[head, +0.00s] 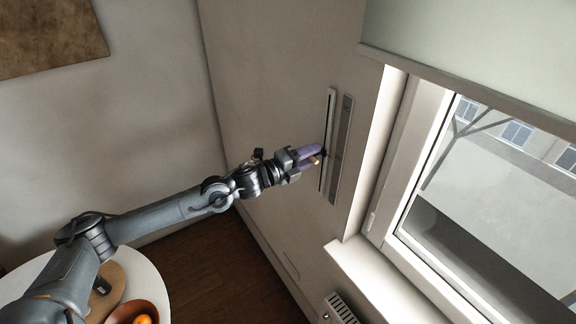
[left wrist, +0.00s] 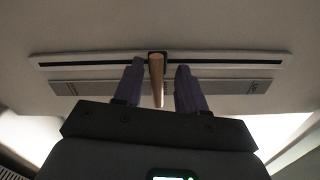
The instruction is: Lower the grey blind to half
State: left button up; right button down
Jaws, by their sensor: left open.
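The grey blind (head: 480,42) covers the upper part of the window at the top right of the head view. A pale control track (head: 330,105) with a dark slot is fixed upright on the wall left of the window. A wooden handle (left wrist: 156,82) stands out from a black slider near the middle of that slot; its tip shows in the head view (head: 316,160). My left gripper (head: 311,155) is open at the track. In the left wrist view its purple fingers (left wrist: 160,75) are on either side of the handle, with a visible gap on the right. My right gripper is out of view.
A grey marked strip (head: 343,135) runs beside the track. The window sill (head: 375,280) and a radiator (head: 341,308) are below right. The wall around the track is clear.

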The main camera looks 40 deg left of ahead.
pick_arm(q)
jog(key=p+v, duration=0.1)
jog(key=v, duration=0.8)
jog(key=shift+p, duration=0.35)
jog(key=shift+s, duration=0.15)
dwell(0.4)
